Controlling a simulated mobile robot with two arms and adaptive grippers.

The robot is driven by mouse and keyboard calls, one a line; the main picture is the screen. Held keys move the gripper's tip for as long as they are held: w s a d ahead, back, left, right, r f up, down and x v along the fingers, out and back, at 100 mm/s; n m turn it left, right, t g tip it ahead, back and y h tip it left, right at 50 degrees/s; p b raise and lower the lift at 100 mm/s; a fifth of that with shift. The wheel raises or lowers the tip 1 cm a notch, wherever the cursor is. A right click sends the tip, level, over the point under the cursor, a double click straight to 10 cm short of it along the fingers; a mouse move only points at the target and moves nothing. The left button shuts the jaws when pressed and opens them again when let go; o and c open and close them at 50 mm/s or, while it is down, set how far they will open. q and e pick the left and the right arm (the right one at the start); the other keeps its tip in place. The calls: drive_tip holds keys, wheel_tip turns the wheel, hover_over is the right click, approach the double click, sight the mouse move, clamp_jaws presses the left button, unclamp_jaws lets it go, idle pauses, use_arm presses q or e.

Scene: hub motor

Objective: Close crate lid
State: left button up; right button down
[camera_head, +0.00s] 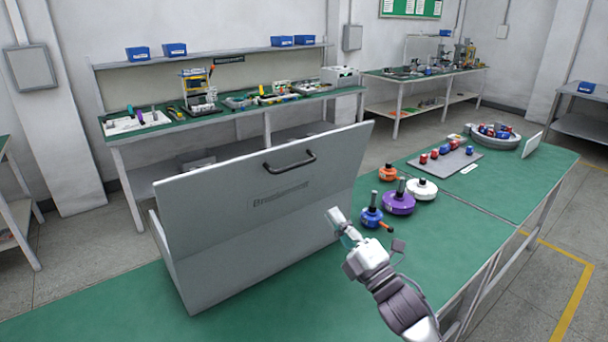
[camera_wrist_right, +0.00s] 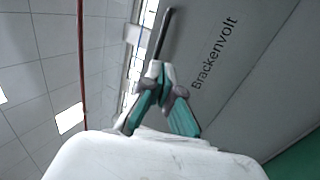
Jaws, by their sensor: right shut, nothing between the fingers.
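A large grey crate (camera_head: 262,255) stands on the near green table. Its grey lid (camera_head: 215,192) is raised and tilted, with a dark handle (camera_head: 290,162) near its upper edge and lettering below. In the right wrist view the lid (camera_wrist_right: 225,85) fills the right side, lettered Brackenvolt, with the dark handle (camera_wrist_right: 163,35) beyond my fingers. My right gripper (camera_head: 345,234) is shut and empty by the crate's right end, below the handle's height. It also shows in the wrist view (camera_wrist_right: 160,92). I cannot tell whether it touches the lid. My left gripper is out of view.
Blue, purple, white and orange hub motors (camera_head: 397,203) stand right of my right gripper. A grey board with small red and blue parts (camera_head: 449,163) and a round tray (camera_head: 509,144) lie farther back. Green table surface (camera_head: 470,225) is clear at right.

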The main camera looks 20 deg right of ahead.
drive_tip(key=p+x, duration=0.4)
drive_tip(key=x, duration=0.8)
drive_tip(key=shift+w+a+p, duration=0.2)
drive_tip(key=shift+w+p, duration=0.1)
drive_tip(key=shift+p, duration=0.05)
